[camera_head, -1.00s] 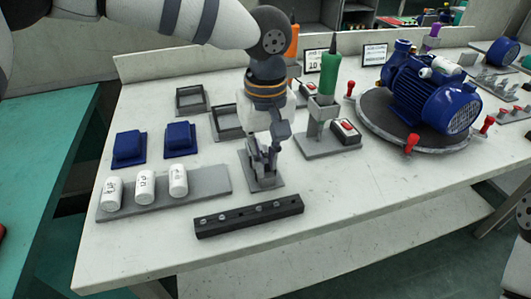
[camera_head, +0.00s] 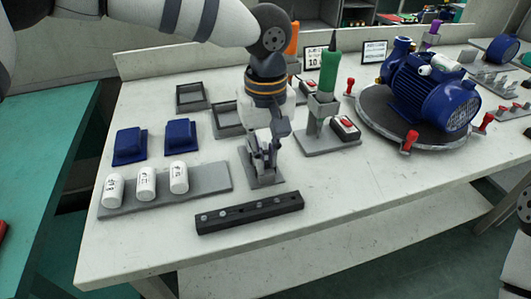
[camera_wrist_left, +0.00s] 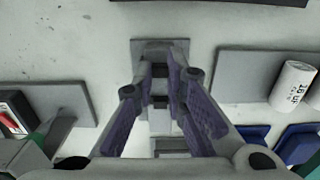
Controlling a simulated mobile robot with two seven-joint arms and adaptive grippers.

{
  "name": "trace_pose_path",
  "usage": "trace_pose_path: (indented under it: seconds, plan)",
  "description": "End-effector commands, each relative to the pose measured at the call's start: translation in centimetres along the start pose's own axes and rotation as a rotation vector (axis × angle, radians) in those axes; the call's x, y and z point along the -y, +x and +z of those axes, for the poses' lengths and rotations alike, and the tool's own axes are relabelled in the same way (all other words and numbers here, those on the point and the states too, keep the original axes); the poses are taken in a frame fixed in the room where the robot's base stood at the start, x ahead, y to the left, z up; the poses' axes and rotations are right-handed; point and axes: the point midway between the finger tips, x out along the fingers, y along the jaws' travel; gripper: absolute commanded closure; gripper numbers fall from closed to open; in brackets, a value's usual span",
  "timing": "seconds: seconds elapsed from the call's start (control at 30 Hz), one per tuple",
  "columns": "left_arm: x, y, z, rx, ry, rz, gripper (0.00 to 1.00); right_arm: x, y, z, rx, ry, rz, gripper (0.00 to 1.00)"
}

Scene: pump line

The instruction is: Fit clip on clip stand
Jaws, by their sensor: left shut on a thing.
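My left gripper (camera_head: 263,166) points down over the clip stand (camera_head: 272,183), a small grey plate with an upright part on the bench. In the left wrist view the fingertips (camera_wrist_left: 160,76) are close together above the grey stand plate (camera_wrist_left: 139,58). They are shut on a small dark and grey piece, the clip (camera_wrist_left: 160,71), mostly hidden between the fingers. I cannot tell whether the clip is seated on the stand or just above it. My right gripper is not in view.
A black bar with screws (camera_head: 250,212) lies in front of the stand. A grey plate with white bottles (camera_head: 210,179) and blue blocks (camera_head: 181,136) are to the left. A green-handled tool in its holder (camera_head: 325,105) and a blue pump (camera_head: 430,90) stand to the right.

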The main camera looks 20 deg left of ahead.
Motion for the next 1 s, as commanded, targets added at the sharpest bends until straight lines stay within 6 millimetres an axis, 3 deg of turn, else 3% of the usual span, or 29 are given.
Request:
trace_pose_path:
  seconds: [0.3, 0.33, 0.4, 0.43, 0.73, 1.0]
  plan:
    - [0.0, 0.2, 0.0, 0.0, 0.0, 0.0, 1.0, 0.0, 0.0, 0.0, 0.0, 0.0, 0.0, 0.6]
    - [0.0, 0.2, 0.0, 0.0, 0.0, 0.0, 0.83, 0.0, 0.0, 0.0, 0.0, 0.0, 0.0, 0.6]
    - [0.0, 0.2, 0.0, 0.0, 0.0, 0.0, 0.68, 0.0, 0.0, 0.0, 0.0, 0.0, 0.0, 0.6]
    - [0.0, 0.2, 0.0, 0.0, 0.0, 0.0, 0.65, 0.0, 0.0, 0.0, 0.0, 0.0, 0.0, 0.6]
    - [0.0, -0.1, 0.0, -0.001, 0.0, 0.001, 0.65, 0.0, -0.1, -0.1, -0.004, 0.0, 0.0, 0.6]
    - [-0.1, -2.8, 0.0, -0.005, -0.001, 0.005, 0.65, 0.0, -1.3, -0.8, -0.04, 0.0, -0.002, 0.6]
